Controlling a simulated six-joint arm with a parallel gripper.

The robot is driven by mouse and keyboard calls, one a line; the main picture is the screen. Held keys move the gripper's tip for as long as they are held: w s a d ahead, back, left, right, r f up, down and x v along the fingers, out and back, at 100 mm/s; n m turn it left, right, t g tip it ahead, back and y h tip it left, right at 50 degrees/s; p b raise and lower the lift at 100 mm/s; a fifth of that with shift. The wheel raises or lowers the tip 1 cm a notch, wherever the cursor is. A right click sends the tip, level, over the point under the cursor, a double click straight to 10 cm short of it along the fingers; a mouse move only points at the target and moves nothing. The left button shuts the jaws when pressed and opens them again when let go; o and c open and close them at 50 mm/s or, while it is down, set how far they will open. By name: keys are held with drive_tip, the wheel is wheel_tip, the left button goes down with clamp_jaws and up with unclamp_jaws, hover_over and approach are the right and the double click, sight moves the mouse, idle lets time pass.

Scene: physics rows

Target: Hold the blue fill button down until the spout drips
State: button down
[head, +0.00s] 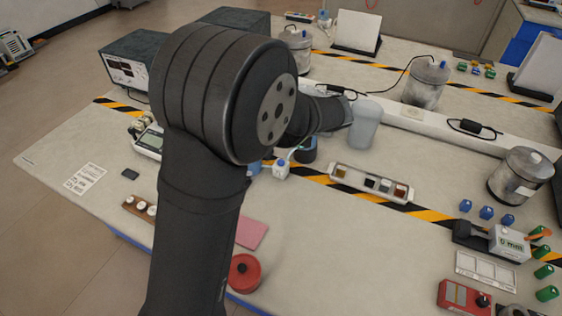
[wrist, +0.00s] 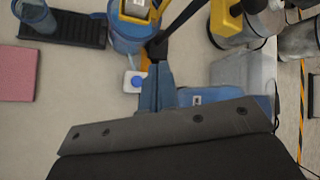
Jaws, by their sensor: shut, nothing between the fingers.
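A small white box (head: 281,172) carries the blue button (head: 281,163), just right of my arm in the head view. In the wrist view the button (wrist: 136,81) sits on the white box, just left of my gripper (wrist: 157,68). My gripper is shut and empty, its fingers side by side. In that picture the fingers show a narrow gap to the button; I cannot tell their height above it. In the head view my arm hides much of the area around the fingers. I cannot make out the spout clearly or see any drip.
A blue container with a yellow top (wrist: 128,35) stands close beyond the button. A translucent container (head: 365,124) stands right of my wrist. A compartment tray (head: 372,184) lies to the right. A pink pad (head: 250,233) and red round object (head: 244,272) lie nearer the front.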

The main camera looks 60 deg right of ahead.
hover_over(284, 166)
drive_tip(key=shift+d+f, duration=0.1)
drive_tip(key=shift+f, duration=4.25)
drive_tip(key=shift+f, duration=0.1)
drive_tip(key=shift+f, duration=0.35)
drive_tip(key=shift+f, duration=0.45)
idle(2.7)
